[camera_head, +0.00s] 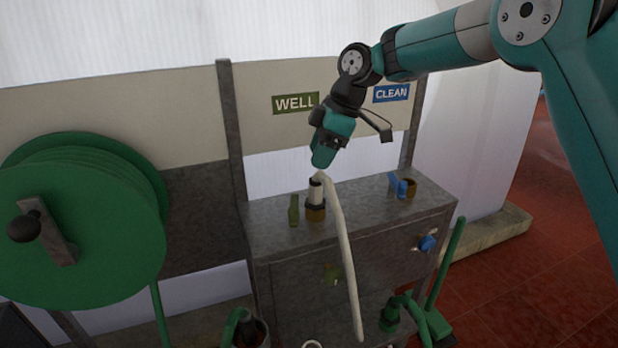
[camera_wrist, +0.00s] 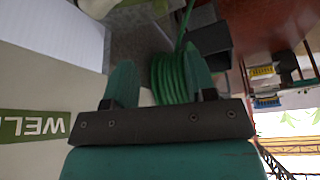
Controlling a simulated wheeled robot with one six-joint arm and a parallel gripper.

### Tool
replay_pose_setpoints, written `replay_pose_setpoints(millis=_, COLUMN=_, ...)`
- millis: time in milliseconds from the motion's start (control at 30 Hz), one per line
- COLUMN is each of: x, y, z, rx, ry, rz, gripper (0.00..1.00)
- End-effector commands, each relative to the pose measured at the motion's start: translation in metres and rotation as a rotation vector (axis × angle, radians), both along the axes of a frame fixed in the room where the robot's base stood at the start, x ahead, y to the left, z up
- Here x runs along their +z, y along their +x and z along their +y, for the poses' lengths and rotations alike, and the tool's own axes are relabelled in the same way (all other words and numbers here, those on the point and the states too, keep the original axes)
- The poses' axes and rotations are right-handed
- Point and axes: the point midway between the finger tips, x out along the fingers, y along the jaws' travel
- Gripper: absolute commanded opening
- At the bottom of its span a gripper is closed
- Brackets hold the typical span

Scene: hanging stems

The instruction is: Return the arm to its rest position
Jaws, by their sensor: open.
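My arm reaches in from the upper right in the head view, bent at the wrist, with my gripper (camera_head: 322,158) pointing down above the grey cabinet (camera_head: 280,217). In the picture the gripper's tip is just above the top of a pale hose (camera_head: 345,245); I cannot tell whether they touch. In the wrist view my gripper (camera_wrist: 161,75) shows two teal fingers spread apart with nothing held between them. A green coiled hose (camera_wrist: 170,78) shows in the background between the fingers.
A large green reel (camera_head: 80,220) stands at the left. On the cabinet are a brass fitting with a white top (camera_head: 316,200), a green lever (camera_head: 293,210) and a blue-handled valve (camera_head: 400,186). Signs reading WELL (camera_head: 295,103) and CLEAN (camera_head: 391,93) hang behind. Red floor (camera_head: 540,240) is open at right.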

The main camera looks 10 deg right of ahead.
Motion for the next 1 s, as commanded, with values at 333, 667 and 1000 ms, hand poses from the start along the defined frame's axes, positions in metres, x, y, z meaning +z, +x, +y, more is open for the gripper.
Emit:
replay_pose_setpoints(millis=333, x=0.021, y=-0.001, z=-0.009, rx=0.000, ry=0.000, rz=0.000, gripper=0.51)
replay_pose_setpoints(millis=667, x=0.029, y=-0.015, z=-0.008, rx=-0.033, ry=0.002, rz=0.016, gripper=0.51)
replay_pose_setpoints(millis=1000, x=0.060, y=-0.188, z=-0.024, rx=-0.452, ry=0.010, rz=0.206, gripper=0.51)
